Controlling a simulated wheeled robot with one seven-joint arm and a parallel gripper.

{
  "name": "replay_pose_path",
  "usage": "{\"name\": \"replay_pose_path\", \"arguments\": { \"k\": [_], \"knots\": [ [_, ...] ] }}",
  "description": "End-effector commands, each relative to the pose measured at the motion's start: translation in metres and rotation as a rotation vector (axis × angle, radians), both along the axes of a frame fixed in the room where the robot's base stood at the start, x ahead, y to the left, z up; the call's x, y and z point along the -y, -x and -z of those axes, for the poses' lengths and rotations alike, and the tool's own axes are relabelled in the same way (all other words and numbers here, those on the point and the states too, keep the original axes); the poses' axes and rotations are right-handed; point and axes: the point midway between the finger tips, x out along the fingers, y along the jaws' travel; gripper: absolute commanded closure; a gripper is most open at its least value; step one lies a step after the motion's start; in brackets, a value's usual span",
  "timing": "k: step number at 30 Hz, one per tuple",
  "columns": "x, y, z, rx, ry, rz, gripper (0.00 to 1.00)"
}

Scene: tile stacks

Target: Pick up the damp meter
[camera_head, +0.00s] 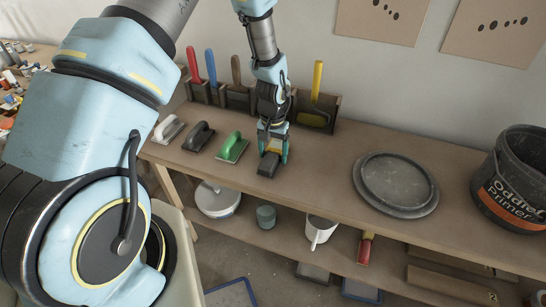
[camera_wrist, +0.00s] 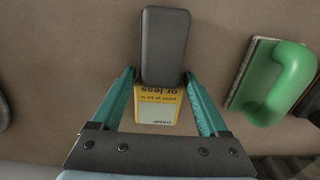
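The damp meter lies on the bench top below my gripper. In the wrist view it is a dark grey rounded block (camera_wrist: 163,45) with a yellow and white printed label part nearer my palm. In the head view its dark end (camera_head: 268,166) sticks out from under my gripper (camera_head: 273,152). My gripper (camera_wrist: 159,74) is open, with its teal fingers on either side of the meter. A small gap shows at the left finger; the right fingertip is very close to the meter, and I cannot tell whether it touches.
A green-handled float (camera_head: 232,147) lies just left of the meter, with black (camera_head: 198,136) and white (camera_head: 168,129) ones beyond. A tool rack (camera_head: 317,112) stands behind my gripper. A round lid (camera_head: 397,183) and a black bucket (camera_head: 515,180) are at right. Bench between meter and lid is clear.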

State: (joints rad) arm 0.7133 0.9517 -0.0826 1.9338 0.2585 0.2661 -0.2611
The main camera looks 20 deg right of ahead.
Motion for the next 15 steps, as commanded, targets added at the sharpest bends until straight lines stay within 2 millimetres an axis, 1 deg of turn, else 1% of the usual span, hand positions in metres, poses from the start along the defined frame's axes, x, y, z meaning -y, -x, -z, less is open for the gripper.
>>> {"name": "replay_pose_path", "arguments": {
  "k": [1,2,15],
  "knots": [
    [0.0,0.0,-0.0001,0.0,0.0,0.0,0.3],
    [0.0,0.0,-0.0001,0.0,0.0,0.0,0.34],
    [0.0,0.0,-0.0003,0.0,0.0,0.0,0.83]
  ]
}}
